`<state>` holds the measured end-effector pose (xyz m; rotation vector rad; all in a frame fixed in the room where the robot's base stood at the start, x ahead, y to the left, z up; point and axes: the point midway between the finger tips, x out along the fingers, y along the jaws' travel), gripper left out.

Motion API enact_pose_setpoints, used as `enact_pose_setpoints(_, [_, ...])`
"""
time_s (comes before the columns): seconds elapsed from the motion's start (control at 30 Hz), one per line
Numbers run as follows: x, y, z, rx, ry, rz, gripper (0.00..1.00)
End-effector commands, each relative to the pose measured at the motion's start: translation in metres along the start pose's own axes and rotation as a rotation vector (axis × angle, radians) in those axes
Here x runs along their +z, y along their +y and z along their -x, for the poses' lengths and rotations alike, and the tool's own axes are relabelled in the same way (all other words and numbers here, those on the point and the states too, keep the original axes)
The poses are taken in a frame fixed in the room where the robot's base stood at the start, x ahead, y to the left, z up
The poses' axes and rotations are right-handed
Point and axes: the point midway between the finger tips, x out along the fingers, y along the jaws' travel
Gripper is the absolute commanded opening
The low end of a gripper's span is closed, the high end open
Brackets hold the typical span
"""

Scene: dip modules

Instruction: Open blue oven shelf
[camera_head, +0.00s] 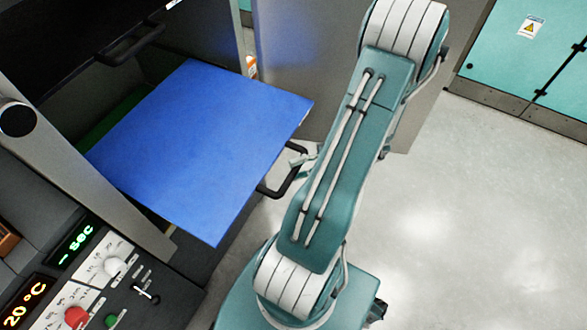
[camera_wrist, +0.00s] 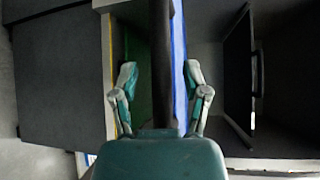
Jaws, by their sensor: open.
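The blue oven shelf (camera_head: 205,145) sticks out of the oven in the head view, its flat blue top showing. Its black handle (camera_head: 272,191) juts from the front edge, partly hidden by my arm. A small part of my gripper (camera_head: 301,159) shows beside the handle's far end; the rest is behind my arm. In the wrist view, my gripper (camera_wrist: 161,84) is open, with one finger on each side of a dark upright bar (camera_wrist: 163,45), which looks like the handle. The shelf's blue edge (camera_wrist: 180,65) shows between the fingers. I cannot tell whether the fingers touch the bar.
A black handle (camera_head: 130,43) on a dark upper panel sits above the shelf. A control panel (camera_head: 100,275) with knobs and displays is at the lower left. Teal cabinets (camera_head: 515,65) stand at the upper right. The pale floor (camera_head: 450,220) on the right is clear.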

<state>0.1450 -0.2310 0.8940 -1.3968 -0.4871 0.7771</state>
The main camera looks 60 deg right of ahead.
Motion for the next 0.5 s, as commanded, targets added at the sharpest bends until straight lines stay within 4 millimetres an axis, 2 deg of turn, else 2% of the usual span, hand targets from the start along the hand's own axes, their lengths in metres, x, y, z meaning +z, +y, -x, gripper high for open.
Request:
enact_pose_setpoints(0.3, [-0.001,0.002,0.067,0.003,0.004,0.000,0.59])
enact_pose_setpoints(0.5, [-0.001,0.002,0.097,0.002,0.001,-0.002,0.59])
